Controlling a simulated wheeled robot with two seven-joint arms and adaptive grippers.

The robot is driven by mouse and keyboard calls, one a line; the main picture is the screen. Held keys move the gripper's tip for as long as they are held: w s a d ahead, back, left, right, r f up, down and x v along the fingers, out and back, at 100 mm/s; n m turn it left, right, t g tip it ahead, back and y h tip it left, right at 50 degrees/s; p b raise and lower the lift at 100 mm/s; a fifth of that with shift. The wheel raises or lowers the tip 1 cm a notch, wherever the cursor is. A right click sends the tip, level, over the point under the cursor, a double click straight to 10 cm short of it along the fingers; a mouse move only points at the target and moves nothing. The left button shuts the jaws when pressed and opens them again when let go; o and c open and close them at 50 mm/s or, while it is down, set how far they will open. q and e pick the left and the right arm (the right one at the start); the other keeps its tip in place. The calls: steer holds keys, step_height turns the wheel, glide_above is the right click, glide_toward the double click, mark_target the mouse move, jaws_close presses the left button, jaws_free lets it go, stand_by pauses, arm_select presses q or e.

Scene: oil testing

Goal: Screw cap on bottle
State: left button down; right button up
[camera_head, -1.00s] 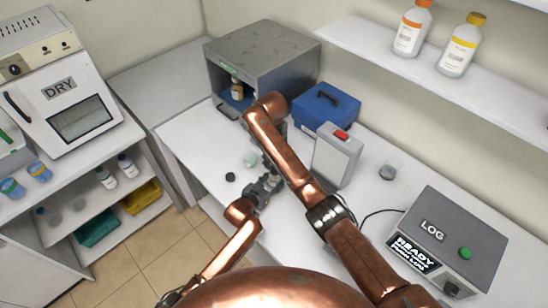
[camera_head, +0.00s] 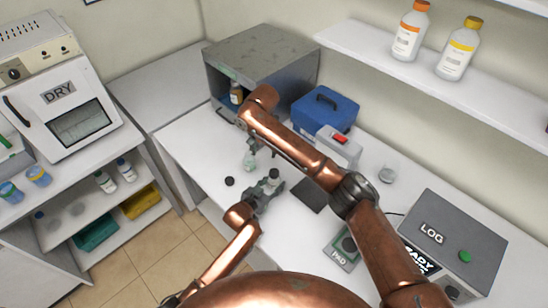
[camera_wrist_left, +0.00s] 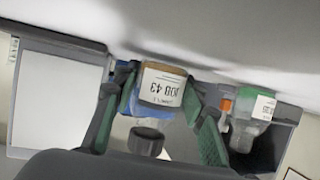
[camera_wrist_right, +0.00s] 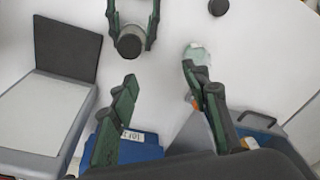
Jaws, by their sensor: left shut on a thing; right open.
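My left gripper (camera_head: 264,194) is shut on a small bottle (camera_head: 272,177) labelled JOB 43, with brownish contents (camera_wrist_left: 163,88). The picture in the left wrist view is upside down. A dark grey cap (camera_wrist_left: 146,142) appears on this bottle's top, also facing up in the right wrist view (camera_wrist_right: 130,42); how tightly it sits cannot be told. My right gripper (camera_wrist_right: 160,75) is open and empty. One of its fingers is close to a second, clear greenish bottle (camera_head: 249,163); contact cannot be told. A loose dark cap (camera_head: 230,181) lies on the white bench.
A grey cabinet (camera_head: 265,50) with an amber bottle (camera_head: 236,93) and a blue box (camera_head: 325,108) stand behind.

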mark_target(274, 172)
steer(key=n, duration=0.6)
steer(key=s+d+n, duration=0.1)
steer(key=n, duration=0.5)
steer(key=d+n+g, duration=0.1)
steer(key=n, duration=0.6)
steer(key=shift+s+d+f, duration=0.1)
steer(key=shift+s+f, duration=0.1)
steer(key=shift+f, duration=0.15)
steer(key=n, duration=0.1)
steer(key=d+n, duration=0.1)
steer(key=n, duration=0.1)
steer(key=s+n, duration=0.1)
steer(key=n, duration=0.1)
steer(key=shift+d+f+g, duration=0.25)
steer(key=shift+f+g, duration=0.05)
steer(key=shift+f, duration=0.05)
steer(key=shift+f, duration=0.1)
steer(key=shift+w+f, duration=0.1)
steer(key=shift+f, duration=3.8)
